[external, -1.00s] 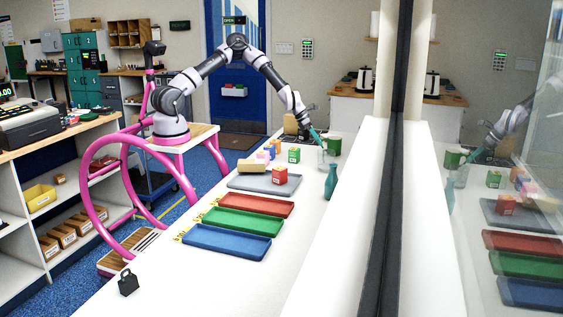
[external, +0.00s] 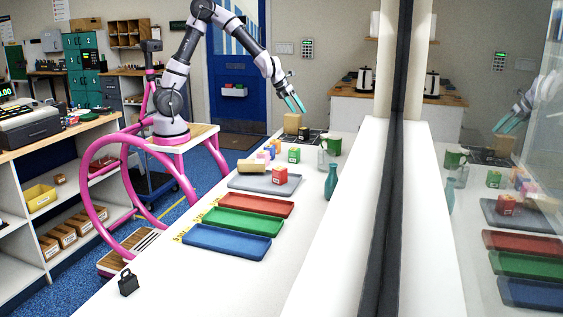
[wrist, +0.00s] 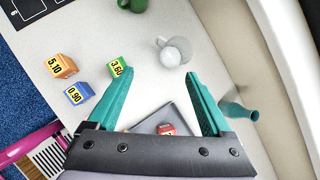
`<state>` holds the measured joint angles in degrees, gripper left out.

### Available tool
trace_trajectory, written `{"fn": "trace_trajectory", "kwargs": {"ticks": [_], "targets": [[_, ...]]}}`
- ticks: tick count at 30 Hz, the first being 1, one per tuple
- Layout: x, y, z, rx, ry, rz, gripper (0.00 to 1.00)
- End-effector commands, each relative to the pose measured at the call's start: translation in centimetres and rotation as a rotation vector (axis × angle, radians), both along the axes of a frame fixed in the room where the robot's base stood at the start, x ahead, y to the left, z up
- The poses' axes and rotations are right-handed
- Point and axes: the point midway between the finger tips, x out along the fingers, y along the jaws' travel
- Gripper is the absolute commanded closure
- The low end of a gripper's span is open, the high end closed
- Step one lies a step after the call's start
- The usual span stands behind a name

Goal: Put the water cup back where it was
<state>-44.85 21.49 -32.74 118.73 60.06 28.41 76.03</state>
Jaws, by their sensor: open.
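My gripper (external: 295,104) is raised above the far part of the counter, clear of both. Its teal fingers are spread with nothing between them, as the wrist view also shows (wrist: 158,78). I cannot tell how much water the cup holds.
A teal vase (external: 331,182) stands near the counter's right side, by the glass partition. Price-marked blocks, such as a green one (external: 294,155), stand left of the cup. A grey tray (external: 250,183) holds a red block. Red, green and blue trays lie nearer.

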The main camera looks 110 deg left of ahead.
Motion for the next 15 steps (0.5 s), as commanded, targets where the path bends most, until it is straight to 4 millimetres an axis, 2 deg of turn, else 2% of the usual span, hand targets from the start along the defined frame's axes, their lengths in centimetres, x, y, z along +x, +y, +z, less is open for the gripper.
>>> {"fn": "trace_trajectory", "kwargs": {"ticks": [1, 6, 9, 15], "targets": [[-1.2, -1.4, 2.6, 0.001, -0.035, 0.080, 0.16], [-6.4, -5.3, 9.3, -0.081, -0.190, 0.413, 0.16], [-10.1, -7.6, 12.7, -0.170, -0.302, 0.605, 0.16], [-18.4, -12.1, 17.3, -0.452, -0.508, 0.973, 0.16]]}}
